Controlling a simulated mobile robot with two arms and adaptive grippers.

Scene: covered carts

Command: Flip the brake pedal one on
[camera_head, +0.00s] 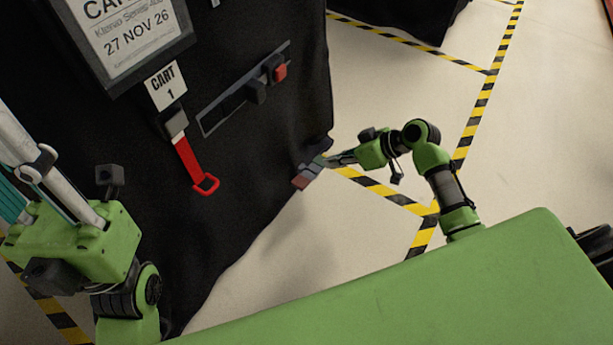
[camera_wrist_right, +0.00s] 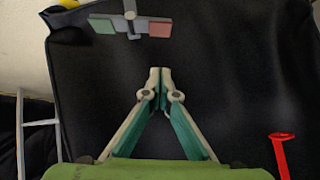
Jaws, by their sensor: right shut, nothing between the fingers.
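The brake pedal (camera_head: 309,172) sits low at the corner of the black-covered cart 1. It is a grey bar with a red end and a green end. In the right wrist view the pedal (camera_wrist_right: 141,27) is at the top, green end left, red end right, with a round grey piece in the middle. My right gripper (camera_head: 328,160) is shut and empty, close to the pedal's green end in the head view. In the wrist view its fingertips (camera_wrist_right: 160,70) show below the pedal, apart from it in the picture. My left gripper's fingers (camera_head: 40,165) run out of frame at left, tips hidden.
The cart's black cover (camera_head: 240,190) bears a CART 1 tag (camera_head: 166,85), a red strap with a loop (camera_head: 190,160), and a grey rail (camera_head: 245,88) with a red block. The pale floor (camera_head: 390,100) right of the cart is open, with yellow-black tape (camera_head: 385,190).

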